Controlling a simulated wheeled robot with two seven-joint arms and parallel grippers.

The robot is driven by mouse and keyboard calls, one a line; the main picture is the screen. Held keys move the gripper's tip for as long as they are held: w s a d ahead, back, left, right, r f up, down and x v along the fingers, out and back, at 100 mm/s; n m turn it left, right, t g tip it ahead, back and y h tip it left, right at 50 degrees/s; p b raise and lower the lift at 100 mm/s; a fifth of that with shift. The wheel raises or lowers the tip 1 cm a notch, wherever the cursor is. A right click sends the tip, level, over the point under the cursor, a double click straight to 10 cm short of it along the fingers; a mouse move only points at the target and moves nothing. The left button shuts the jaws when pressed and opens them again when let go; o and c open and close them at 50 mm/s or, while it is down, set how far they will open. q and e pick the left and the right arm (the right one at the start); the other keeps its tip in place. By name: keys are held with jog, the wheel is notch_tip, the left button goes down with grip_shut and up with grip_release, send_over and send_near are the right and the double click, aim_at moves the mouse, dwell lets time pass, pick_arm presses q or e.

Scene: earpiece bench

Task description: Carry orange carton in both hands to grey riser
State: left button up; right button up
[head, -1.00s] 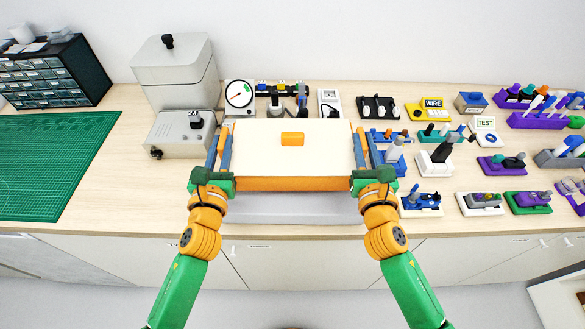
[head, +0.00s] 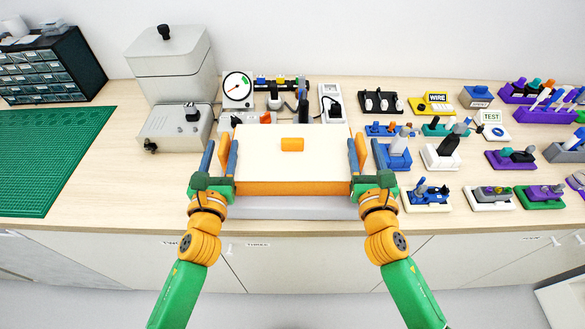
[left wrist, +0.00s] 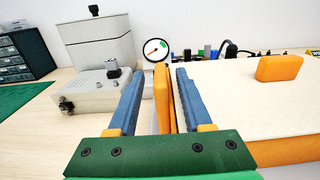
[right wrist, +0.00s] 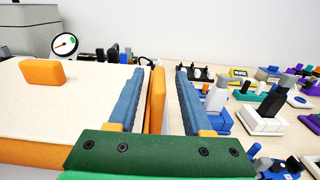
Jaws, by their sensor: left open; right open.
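The orange carton (head: 275,188) has a cream top with an orange block on it and upright orange tabs at its left and right ends. It sits level on the grey riser (head: 290,209), whose front shows below it; the contact itself is hidden. My left gripper (head: 219,155) is open, its blue fingers either side of the left tab (left wrist: 162,95), with gaps visible in the left wrist view. My right gripper (head: 366,155) is open around the right tab (right wrist: 156,98) in the same way.
A grey box-shaped machine (head: 172,65) and a dial gauge (head: 237,86) stand behind left. A green mat (head: 45,160) lies at far left. Several small tool holders, including a white one (head: 440,155), crowd the bench to the right.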

jog(key=shift+s, duration=0.45)
pick_arm(q)
jog(key=s, duration=1.2)
pick_arm(e)
jog(key=s, duration=1.1)
jog(key=shift+s, duration=0.15)
pick_arm(q)
jog(key=s+a+b, duration=0.1)
jog(key=s+a, duration=0.3)
jog(key=shift+a+b, duration=0.15)
jog(key=shift+b, duration=0.2)
pick_arm(e)
jog(key=shift+f, duration=0.85)
